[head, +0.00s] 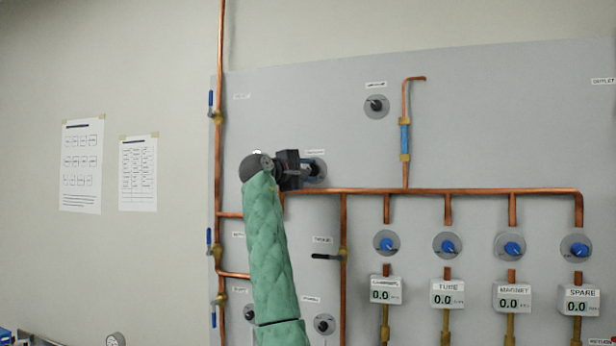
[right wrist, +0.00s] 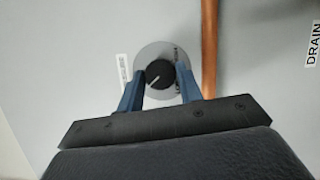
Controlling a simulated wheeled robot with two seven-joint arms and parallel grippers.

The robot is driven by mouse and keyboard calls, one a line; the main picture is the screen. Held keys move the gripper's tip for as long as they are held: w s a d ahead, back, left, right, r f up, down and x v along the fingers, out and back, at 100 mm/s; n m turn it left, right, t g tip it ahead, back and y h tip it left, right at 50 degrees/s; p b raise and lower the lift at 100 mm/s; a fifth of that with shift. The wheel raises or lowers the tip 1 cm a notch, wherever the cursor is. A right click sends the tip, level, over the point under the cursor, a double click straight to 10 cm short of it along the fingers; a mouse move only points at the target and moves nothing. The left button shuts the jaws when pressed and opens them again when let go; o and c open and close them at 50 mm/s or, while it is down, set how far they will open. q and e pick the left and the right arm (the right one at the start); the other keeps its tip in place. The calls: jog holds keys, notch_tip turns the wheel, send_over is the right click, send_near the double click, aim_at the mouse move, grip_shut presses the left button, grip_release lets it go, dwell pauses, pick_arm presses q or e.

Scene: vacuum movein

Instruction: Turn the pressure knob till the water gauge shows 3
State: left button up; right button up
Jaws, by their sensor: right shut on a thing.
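My right gripper (head: 308,170) is at the grey wall panel, over a knob on a round plate, just above the horizontal copper pipe. In the right wrist view a black knob (right wrist: 159,74) with a white pointer line sits on a grey disc between the blue fingers of the right gripper (right wrist: 161,86). The gripper is shut on this knob. The label beside it is too small to read. A round dial (head: 115,340) is cut off at the bottom edge of the head view; its reading cannot be made out. My left gripper is out of view.
Blue knobs (head: 386,243) sit in a row above digital readouts (head: 386,291) marked 0.0. Another black knob (head: 376,106) is higher up. Copper pipes (head: 480,190) run close by; one (right wrist: 209,50) passes right of the fingers. A black-handled valve (head: 327,257) is below.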

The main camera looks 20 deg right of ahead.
jog(key=m+y, duration=0.1)
jog(key=m, duration=0.2)
jog(key=shift+g, duration=0.4)
jog(key=shift+m+y+b, duration=0.3)
jog(key=shift+m+y, duration=0.3)
jog(key=shift+m, duration=0.5)
jog(key=shift+m+y, duration=0.4)
jog(key=shift+m, duration=0.4)
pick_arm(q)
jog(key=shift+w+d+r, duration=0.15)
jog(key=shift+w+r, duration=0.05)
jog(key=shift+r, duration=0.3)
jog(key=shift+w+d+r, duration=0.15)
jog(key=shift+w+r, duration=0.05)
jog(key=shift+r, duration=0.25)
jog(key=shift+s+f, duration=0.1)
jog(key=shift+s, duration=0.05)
pick_arm(e)
jog(key=o, duration=1)
jog(key=shift+r, duration=0.1)
jog(key=shift+s, duration=0.15)
